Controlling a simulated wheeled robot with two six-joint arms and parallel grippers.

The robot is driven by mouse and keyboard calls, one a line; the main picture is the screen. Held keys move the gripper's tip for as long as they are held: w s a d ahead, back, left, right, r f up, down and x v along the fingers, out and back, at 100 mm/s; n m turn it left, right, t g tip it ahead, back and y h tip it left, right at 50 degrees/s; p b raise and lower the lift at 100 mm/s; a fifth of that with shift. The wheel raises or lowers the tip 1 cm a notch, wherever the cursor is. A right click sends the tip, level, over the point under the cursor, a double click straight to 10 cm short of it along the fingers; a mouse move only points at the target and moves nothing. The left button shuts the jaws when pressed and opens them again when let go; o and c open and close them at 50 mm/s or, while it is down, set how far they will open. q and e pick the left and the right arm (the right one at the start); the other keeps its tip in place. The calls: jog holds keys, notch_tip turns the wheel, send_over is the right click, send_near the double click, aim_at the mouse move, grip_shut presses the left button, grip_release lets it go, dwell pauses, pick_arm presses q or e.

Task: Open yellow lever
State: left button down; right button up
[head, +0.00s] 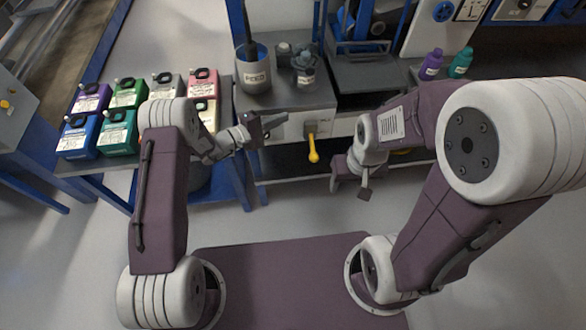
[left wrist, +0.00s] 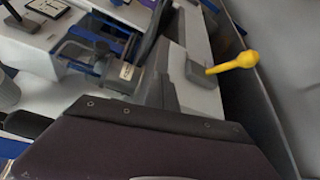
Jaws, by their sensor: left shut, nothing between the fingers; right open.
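The yellow lever (head: 313,152) has a round knob and hangs down from a grey mount on the white front of the workbench unit (head: 288,128). In the left wrist view the yellow lever (left wrist: 235,63) stands out from its grey mount at the upper right, apart from my gripper. My left gripper (head: 268,130) is shut and empty, just left of the lever's mount in the head view. My right gripper (head: 352,184) is open, to the right of and lower than the lever, not touching it; its fingers show only small.
A grey FEED container (head: 253,77) and a dark device (head: 305,68) stand on the bench top above the lever. Several coloured canisters (head: 118,132) fill the left table. Purple (head: 431,64) and teal (head: 460,63) bottles stand at the right. The floor before the bench is clear.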

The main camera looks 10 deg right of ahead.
aim_at(313, 149)
pick_arm(q)
jog(key=s+f+n+y+b, duration=0.1)
jog(key=s+f+b, duration=0.1)
jog(key=f, duration=0.7)
jog(key=s+f+n+b, duration=0.1)
jog(key=s+f+b, duration=0.15)
jog(key=f, duration=0.65)
jog(key=b+x, duration=0.2)
jog(key=x, duration=0.7)
jog(key=s, duration=0.1)
jog(key=s+r+p, duration=0.1)
jog(key=s+r, duration=0.1)
jog(key=shift+s+d+g+p, duration=0.15)
jog(key=shift+d+g+p, duration=0.15)
jog(key=shift+d+g, duration=0.1)
pick_arm(e)
notch_tip(313, 149, down, 7)
jog(key=shift+a, duration=0.25)
pick_arm(q)
jog(key=shift+r, duration=0.15)
pick_arm(e)
jog(key=shift+r, duration=0.1)
